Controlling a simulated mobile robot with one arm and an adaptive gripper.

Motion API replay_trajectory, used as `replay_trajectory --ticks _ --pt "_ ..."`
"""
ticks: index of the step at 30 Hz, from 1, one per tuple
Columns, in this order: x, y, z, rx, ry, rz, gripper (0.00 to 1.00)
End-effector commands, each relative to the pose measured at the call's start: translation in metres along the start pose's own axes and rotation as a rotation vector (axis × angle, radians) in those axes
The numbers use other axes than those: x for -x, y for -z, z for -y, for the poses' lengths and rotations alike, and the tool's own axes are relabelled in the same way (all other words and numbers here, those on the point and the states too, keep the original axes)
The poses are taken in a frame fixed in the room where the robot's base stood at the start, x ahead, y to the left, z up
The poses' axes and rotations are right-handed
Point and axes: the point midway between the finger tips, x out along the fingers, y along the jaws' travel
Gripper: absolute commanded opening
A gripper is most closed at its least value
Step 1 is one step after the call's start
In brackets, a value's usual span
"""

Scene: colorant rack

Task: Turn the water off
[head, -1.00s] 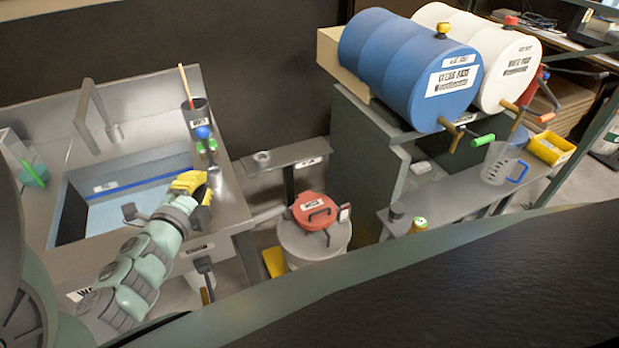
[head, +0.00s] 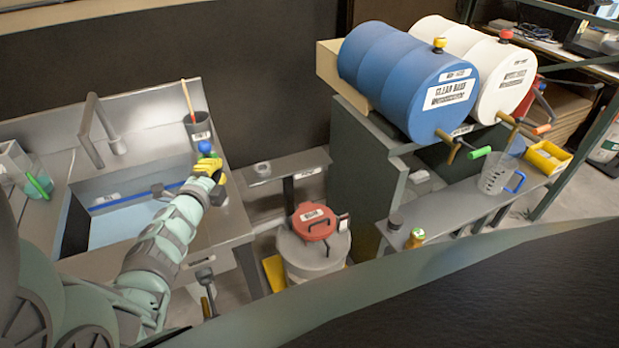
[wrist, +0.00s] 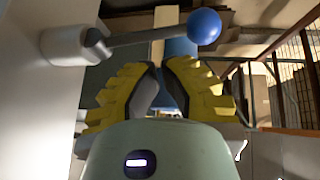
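The water lever is a grey rod with a blue ball knob (head: 205,147) at the right rear of the sink. In the wrist view the rod runs sideways from a grey pivot at upper left to the blue ball (wrist: 204,26). My gripper (head: 209,165) has yellow fingers and is just in front of the ball in the head view. In the wrist view the fingers (wrist: 163,72) stand a little apart with nothing clearly held; the lever is beyond their tips. The grey faucet (head: 100,125) arches over the sink basin (head: 120,226), which has a light blue bottom or water surface.
A dark cup (head: 198,130) with a stick stands behind the lever. A clear container with a green handle (head: 38,185) is at the left. A red-lidded bucket (head: 313,222) stands right of the sink. Blue (head: 400,80) and white (head: 490,75) drums lie on the rack.

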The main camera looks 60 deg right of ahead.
Motion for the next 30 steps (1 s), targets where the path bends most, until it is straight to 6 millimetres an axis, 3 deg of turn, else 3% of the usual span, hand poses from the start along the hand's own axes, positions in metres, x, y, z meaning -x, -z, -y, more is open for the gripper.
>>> replay_trajectory --ticks 30 --pt "-0.014 -0.015 0.004 0.027 -0.041 0.003 0.0"
